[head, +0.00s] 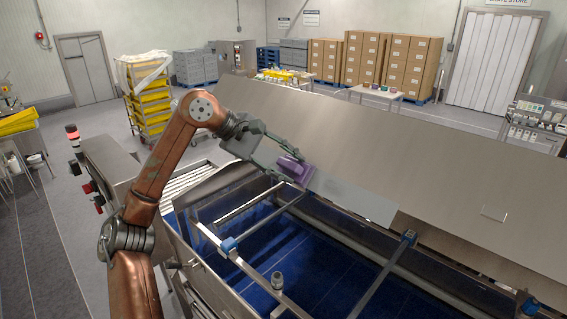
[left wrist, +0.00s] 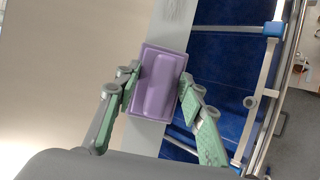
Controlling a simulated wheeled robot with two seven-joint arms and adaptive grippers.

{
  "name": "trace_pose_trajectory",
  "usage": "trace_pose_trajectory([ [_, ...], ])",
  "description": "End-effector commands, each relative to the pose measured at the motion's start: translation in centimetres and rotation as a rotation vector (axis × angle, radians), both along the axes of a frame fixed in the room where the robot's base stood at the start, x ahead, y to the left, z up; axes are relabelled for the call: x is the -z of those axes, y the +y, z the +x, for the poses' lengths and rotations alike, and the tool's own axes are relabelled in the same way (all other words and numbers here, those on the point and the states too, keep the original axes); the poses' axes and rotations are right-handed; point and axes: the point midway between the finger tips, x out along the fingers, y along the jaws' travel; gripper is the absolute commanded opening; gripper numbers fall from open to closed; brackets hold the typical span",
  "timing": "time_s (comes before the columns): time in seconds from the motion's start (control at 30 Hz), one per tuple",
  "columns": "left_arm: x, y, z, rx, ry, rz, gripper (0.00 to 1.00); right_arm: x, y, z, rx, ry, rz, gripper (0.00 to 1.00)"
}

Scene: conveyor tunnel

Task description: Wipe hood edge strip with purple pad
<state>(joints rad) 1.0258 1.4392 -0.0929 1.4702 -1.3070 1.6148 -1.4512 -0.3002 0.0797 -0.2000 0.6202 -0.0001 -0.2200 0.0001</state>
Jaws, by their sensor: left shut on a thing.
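My left gripper (head: 283,150) reaches in from the left, over the conveyor tunnel. It is shut on the purple pad (head: 295,169). In the left wrist view the pad (left wrist: 156,82) sits between both green fingers. The pad is at the upper left end of a lighter strip (head: 352,196) along the lower edge of the hood (head: 390,147). In the left wrist view the strip (left wrist: 172,30) runs above and below the pad. I cannot tell whether the pad touches it. My right gripper is not in view.
Below the hood is a blue conveyor belt (head: 306,254) with metal rails and blue clamps (head: 228,244) across it. A control box with red buttons (head: 90,187) stands at the left. A cart of yellow trays (head: 152,103) and boxes on pallets (head: 390,66) stand behind.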

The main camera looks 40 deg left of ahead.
Motion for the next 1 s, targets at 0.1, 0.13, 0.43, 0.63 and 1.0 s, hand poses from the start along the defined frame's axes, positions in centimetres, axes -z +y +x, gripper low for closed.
trace_pose_trajectory([
  [0.1, 0.0, -0.5, 0.0, 0.001, 0.001, 0.0, 0.08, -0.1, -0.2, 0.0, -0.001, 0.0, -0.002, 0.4],
  [0.13, 0.0, -0.7, 0.0, 0.001, 0.0, -0.001, 0.08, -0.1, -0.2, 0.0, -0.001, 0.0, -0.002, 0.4],
  [0.43, 0.1, -3.1, -0.3, 0.002, 0.001, 0.0, 0.08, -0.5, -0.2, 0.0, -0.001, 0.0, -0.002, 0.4],
  [0.63, 0.1, -3.7, -0.4, 0.001, 0.0, 0.0, 0.08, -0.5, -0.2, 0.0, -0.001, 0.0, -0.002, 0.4],
  [1.0, 0.0, -6.4, -0.9, 0.002, 0.0, 0.001, 0.08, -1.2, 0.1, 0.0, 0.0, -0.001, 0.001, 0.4],
])
